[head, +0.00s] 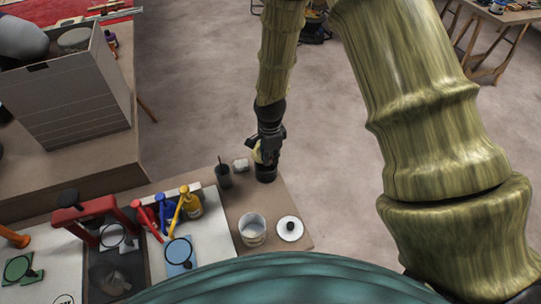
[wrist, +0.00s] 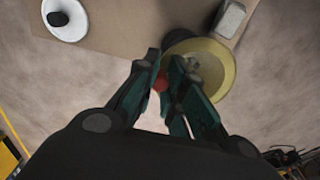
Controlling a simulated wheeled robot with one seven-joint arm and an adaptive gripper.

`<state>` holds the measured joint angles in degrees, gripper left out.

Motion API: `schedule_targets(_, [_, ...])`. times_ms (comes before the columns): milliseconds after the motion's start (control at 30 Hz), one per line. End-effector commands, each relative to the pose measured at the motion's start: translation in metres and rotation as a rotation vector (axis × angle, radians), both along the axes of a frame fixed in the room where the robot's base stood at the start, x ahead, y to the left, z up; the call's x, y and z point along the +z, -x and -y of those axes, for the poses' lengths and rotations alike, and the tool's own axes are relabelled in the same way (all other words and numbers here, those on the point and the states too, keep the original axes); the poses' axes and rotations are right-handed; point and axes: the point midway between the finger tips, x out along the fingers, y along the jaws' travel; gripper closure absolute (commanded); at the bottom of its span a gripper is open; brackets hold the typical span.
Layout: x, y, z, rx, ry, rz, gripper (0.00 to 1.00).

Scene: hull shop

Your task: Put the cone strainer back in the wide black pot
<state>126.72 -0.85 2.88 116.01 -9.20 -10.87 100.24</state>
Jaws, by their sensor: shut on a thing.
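My gripper (head: 268,146) is shut on the cone strainer (head: 257,153), a pale yellow piece that shows beside the fingers in the head view. In the wrist view my gripper (wrist: 164,64) has a small red part between its fingers, and the strainer (wrist: 216,66) appears as a round yellow disc to their right. The wide black pot (head: 266,174) stands at the table's far edge, directly below the gripper in the head view. A dark rim, probably the pot (wrist: 178,38), shows partly behind the strainer. I cannot tell whether strainer and pot touch.
A dark cup (head: 224,179) with a thin stick and a small white block (head: 240,165) stand left of the pot. A pale open pot (head: 252,230) and a white lid with black knob (head: 290,229) are nearer. Coloured clamps (head: 165,215) stand further left.

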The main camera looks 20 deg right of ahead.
Motion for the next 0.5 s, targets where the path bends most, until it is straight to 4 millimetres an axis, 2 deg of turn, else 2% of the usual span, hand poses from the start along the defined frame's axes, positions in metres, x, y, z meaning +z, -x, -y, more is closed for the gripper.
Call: schedule_targets(500, [-0.033, 0.000, 0.000, -0.002, 0.000, 0.000, 1.00])
